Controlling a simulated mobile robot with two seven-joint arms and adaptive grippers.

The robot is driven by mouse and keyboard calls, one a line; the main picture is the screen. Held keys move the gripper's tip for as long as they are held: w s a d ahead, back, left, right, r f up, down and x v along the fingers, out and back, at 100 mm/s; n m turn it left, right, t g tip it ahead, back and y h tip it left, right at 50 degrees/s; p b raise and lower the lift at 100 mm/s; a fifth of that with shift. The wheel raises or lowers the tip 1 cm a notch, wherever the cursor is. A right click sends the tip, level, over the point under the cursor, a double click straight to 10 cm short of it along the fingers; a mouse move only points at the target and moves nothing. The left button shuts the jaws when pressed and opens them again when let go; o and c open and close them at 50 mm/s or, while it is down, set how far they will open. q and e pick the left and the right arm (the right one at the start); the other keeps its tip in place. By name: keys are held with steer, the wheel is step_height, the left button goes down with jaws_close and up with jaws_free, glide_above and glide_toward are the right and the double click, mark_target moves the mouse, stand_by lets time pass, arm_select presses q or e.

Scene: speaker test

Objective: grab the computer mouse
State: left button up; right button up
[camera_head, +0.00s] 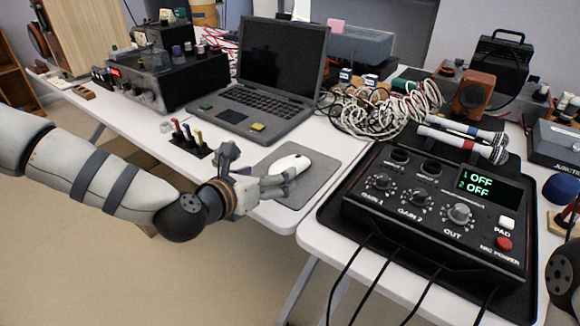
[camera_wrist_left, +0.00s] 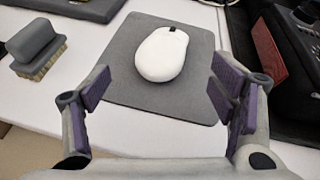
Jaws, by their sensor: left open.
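The white computer mouse (camera_head: 290,164) lies on a grey mouse pad (camera_head: 318,172) on the white table, left of the mixer box. In the left wrist view the mouse (camera_wrist_left: 162,54) sits on the pad (camera_wrist_left: 125,88), ahead of and between the fingers. My left gripper (camera_head: 268,172) is at the pad's left edge, close to the mouse. Its fingers (camera_wrist_left: 158,92) are spread wide with nothing between the fingertips. The finger nearer the head camera partly overlaps the mouse there. At the right edge, a part of my right arm shows, but its gripper is out of view.
A laptop (camera_head: 268,90) stands open behind the pad. A holder with coloured levers (camera_head: 192,140) is left of the gripper. The black mixer box (camera_head: 430,205) stands close on the right. Tangled white cables (camera_head: 385,112) lie behind. The table's front edge is near the gripper.

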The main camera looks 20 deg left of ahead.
mark_target(278, 172)
arm_select(q)
steer(key=x, duration=0.6)
steer(key=shift+s+d+f, duration=0.1)
steer(key=shift+s+f, duration=0.1)
steer(key=shift+f, duration=0.05)
steer(key=shift+r, duration=0.1)
steer(key=c, duration=1.3)
